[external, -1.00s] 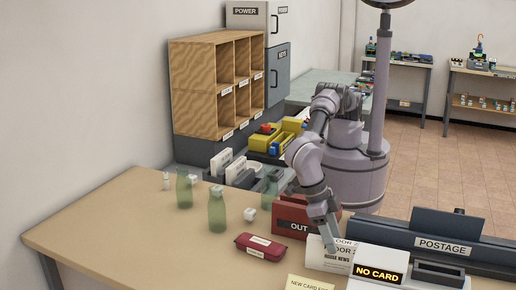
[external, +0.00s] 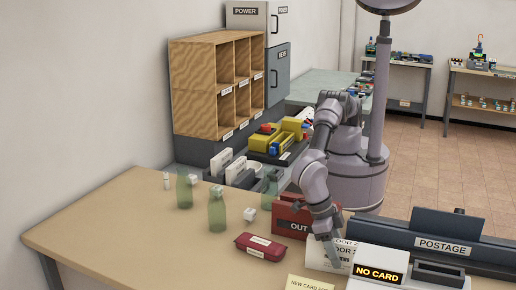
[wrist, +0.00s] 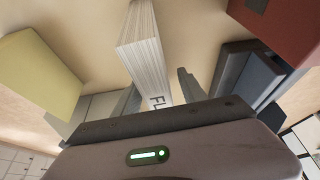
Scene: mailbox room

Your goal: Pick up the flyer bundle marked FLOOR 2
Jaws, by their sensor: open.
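The white flyer bundle (external: 345,256) stands on the desk in front of the red OUT box, its lettering partly covered by my gripper. In the wrist view the bundle (wrist: 143,45) shows as a thick stack of white sheets with the letters "FL" on its side. My gripper (external: 335,253) points down at the bundle. In the wrist view the open fingers of my gripper (wrist: 158,90) lie on either side of the stack's near part. I cannot tell whether either finger touches it.
The red OUT box (external: 293,217) stands just behind. The NO CARD device (external: 381,259) and the POSTAGE unit (external: 440,228) are close on the right. A red case (external: 260,246) and green bottles (external: 217,213) stand to the left.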

